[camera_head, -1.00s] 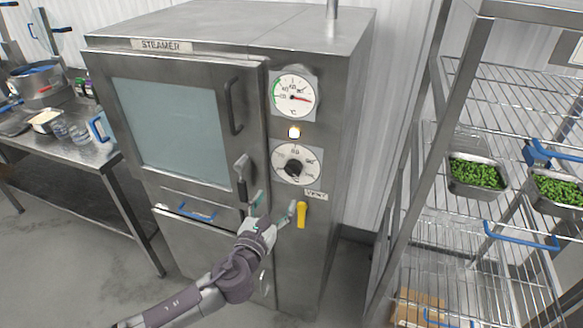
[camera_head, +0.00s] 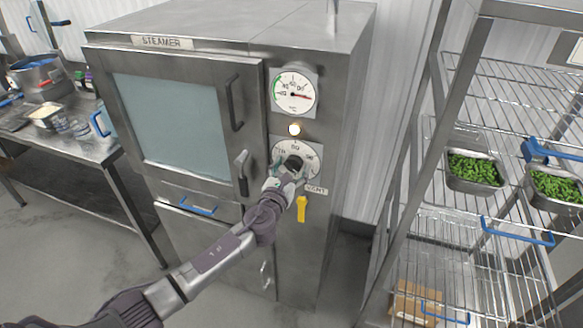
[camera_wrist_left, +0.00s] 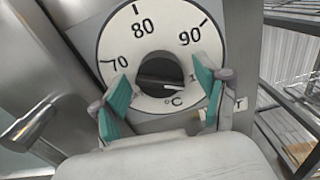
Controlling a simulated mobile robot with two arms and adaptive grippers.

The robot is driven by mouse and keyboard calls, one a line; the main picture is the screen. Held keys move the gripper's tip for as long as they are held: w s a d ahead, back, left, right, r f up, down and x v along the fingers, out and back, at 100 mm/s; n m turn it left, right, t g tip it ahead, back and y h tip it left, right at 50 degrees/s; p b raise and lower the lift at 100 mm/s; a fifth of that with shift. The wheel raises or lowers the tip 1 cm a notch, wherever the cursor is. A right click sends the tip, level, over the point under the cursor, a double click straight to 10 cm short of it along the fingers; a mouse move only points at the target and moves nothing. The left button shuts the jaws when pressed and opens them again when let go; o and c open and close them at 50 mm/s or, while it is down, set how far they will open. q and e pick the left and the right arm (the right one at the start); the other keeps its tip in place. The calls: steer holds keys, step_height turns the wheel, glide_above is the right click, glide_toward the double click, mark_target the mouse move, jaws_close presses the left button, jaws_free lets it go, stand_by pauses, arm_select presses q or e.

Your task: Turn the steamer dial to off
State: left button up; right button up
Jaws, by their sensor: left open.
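The steamer (camera_head: 180,195) is a steel cabinet with a closed glass door. Its dial (camera_head: 293,160) is a white disc with a black knob, below a round gauge (camera_head: 294,91) and a lit lamp (camera_head: 294,129). In the left wrist view the dial's face (camera_wrist_left: 150,30) shows 70, 80, 90 and °C, and the black knob (camera_wrist_left: 160,74) sits between my fingers. My left gripper (camera_head: 287,168) is open at the dial, its teal fingertips (camera_wrist_left: 165,92) on either side of the knob. I cannot tell whether they touch it. My right gripper is not in view.
A yellow vent lever (camera_head: 301,209) hangs just below the dial, and a black door handle (camera_head: 241,172) is to its left. A wire rack (camera_head: 430,175) with trays of green vegetables stands at the right. A steel table (camera_head: 85,150) is at the left.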

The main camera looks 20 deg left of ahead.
arm_select(q)
steer(key=c, duration=1.1)
steer(key=shift+c, duration=0.2)
